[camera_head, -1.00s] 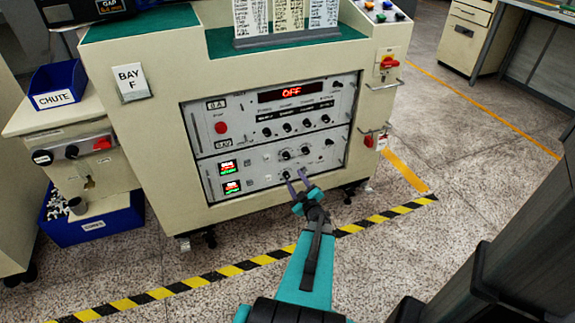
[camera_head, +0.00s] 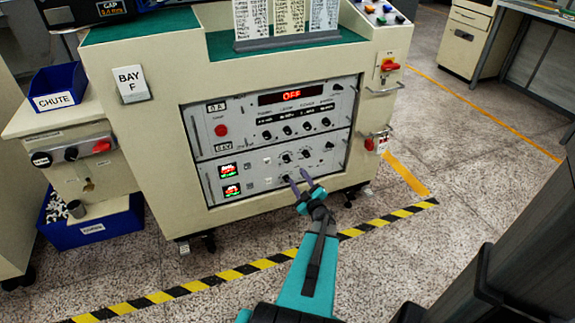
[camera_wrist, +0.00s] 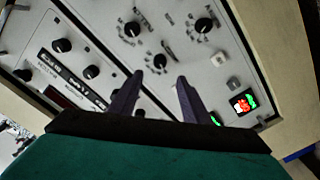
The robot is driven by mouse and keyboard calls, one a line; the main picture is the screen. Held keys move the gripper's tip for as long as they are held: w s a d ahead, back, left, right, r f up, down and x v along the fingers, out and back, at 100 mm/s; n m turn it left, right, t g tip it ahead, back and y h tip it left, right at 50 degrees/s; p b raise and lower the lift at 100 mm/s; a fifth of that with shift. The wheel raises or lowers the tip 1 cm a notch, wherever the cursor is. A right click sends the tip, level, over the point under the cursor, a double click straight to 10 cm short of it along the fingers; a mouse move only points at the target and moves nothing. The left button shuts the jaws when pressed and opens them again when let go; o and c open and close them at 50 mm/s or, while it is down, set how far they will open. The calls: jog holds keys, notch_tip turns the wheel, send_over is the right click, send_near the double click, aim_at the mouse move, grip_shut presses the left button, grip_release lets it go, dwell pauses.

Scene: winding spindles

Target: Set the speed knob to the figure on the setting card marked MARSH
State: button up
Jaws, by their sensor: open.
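The cream cabinet holds a grey control panel with several black knobs; the knob labels are too small to read, so I cannot tell which is the speed knob. A lower-panel knob (camera_wrist: 159,61) shows just beyond and between my fingertips in the wrist view. Two larger knobs, one left (camera_wrist: 132,29) and one right (camera_wrist: 204,25), lie farther up that view. My gripper (camera_head: 297,173) is open and empty in front of the lower panel; its two fingers also show in the wrist view (camera_wrist: 160,77). Three setting cards (camera_head: 289,17) stand on top; their names are unreadable.
A red display (camera_head: 292,95) reads OFF above the upper row of knobs. Small red-green displays (camera_head: 228,170) sit at the lower panel's left. A red switch (camera_head: 389,65) and handles are at the cabinet's right. Striped floor tape (camera_head: 215,276) runs in front.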

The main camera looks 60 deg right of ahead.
aim_at(288, 161)
jog(key=b+x, duration=0.1)
jog(key=x, duration=1)
jog(key=shift+w+d, duration=0.2)
